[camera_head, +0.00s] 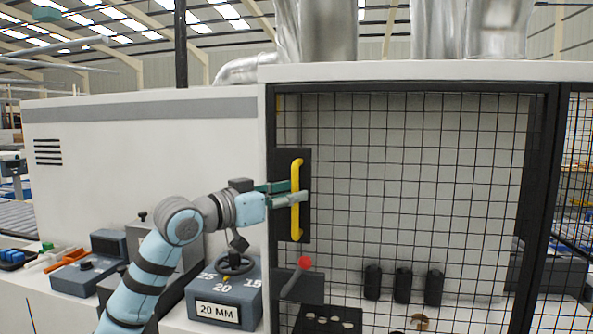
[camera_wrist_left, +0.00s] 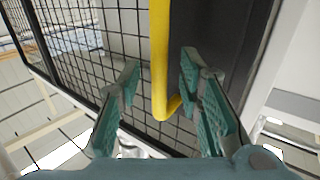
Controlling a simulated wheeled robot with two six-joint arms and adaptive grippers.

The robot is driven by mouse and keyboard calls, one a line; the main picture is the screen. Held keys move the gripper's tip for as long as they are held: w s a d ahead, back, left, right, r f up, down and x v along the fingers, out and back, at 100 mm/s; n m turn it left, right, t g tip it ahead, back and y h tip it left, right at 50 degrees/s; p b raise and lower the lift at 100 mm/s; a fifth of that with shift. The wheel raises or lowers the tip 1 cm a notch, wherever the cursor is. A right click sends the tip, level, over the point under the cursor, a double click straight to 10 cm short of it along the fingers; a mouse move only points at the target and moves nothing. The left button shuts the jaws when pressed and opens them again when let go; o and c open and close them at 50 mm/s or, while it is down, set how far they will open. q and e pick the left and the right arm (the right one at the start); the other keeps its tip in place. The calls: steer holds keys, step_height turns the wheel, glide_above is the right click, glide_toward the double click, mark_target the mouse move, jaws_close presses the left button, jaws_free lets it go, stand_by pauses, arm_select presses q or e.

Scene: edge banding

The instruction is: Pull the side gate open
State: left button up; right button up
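The side gate (camera_head: 430,150) is a black-framed wire mesh panel; it looks closed in its opening. A yellow bar handle (camera_head: 296,165) stands upright on a black plate (camera_head: 285,220) at the gate's left edge. My left gripper (camera_head: 297,192) is at the handle, about mid-height. In the left wrist view, its green-padded fingers (camera_wrist_left: 160,68) are spread apart, with the yellow handle (camera_wrist_left: 160,35) between them. A gap shows on both sides of the handle, so the fingers are not closed on it. My right gripper is in neither view.
A grey box labelled 20 MM (camera_head: 218,311) with a black handwheel (camera_head: 235,263) sits below my left forearm. A lever with a red knob (camera_head: 305,262) is below the handle. Several black cylinders (camera_head: 403,283) stand behind the mesh.

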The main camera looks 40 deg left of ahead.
arm_select(q)
steer(key=shift+w+d, duration=0.25)
steer(key=shift+w, duration=1)
steer(key=shift+s, duration=0.3)
steer(key=shift+w, duration=0.1)
jaws_close()
